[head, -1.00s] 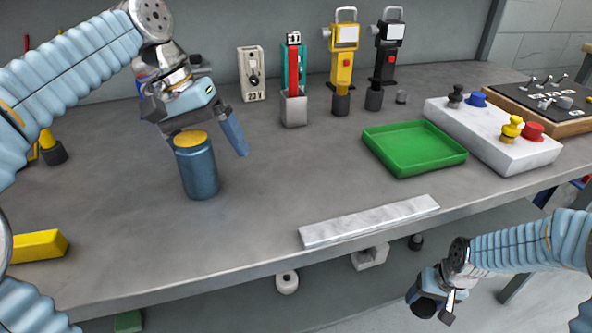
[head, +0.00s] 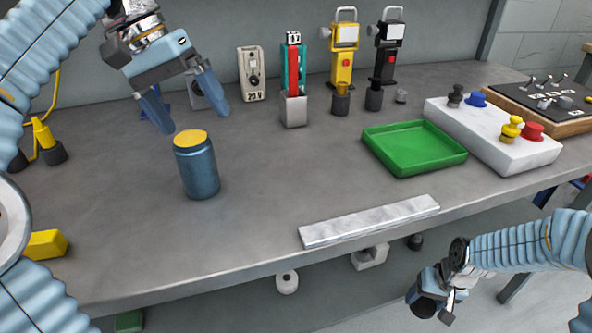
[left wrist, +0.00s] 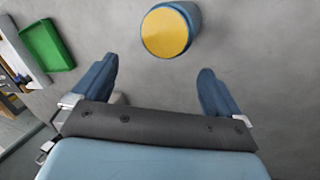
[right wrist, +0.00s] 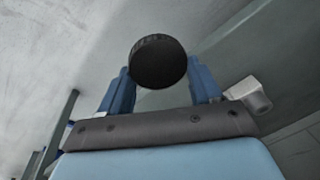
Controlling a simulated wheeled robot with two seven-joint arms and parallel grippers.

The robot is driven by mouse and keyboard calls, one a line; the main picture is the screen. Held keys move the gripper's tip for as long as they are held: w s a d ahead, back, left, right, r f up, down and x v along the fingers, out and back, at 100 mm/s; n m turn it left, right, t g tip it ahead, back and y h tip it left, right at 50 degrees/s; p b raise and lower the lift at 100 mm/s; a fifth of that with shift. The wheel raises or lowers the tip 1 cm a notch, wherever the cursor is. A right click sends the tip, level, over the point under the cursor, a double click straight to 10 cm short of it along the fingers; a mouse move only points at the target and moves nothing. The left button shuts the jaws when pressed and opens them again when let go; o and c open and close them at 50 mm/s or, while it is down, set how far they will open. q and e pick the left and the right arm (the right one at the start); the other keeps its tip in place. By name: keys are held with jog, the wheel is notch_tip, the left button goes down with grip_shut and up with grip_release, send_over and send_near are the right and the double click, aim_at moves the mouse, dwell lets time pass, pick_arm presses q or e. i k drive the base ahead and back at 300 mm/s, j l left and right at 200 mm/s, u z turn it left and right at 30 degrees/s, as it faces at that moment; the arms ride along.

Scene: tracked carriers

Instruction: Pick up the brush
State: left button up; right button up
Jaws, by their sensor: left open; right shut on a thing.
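I cannot make out a clear brush in any view. A blue can with a yellow top (head: 197,168) stands upright on the grey bench; it also shows in the left wrist view (left wrist: 168,32). My left gripper (head: 190,115) is open and empty, above and behind the can in the head view. In the left wrist view its fingers (left wrist: 158,70) are spread, with the can beyond them. My right gripper (head: 446,296) is low, in front of the bench edge, shut on a black round thing (right wrist: 158,62). That thing shows as a dark cylinder in the head view (head: 424,303).
A green tray (head: 414,160), a pale flat bar (head: 370,221) and a white box with coloured knobs (head: 490,132) are to the right. Yellow (head: 344,60) and black (head: 388,60) handheld devices stand at the back. A yellow block (head: 45,244) is at the left.

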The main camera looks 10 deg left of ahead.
aim_at(294, 64)
jog(key=k, duration=1.5)
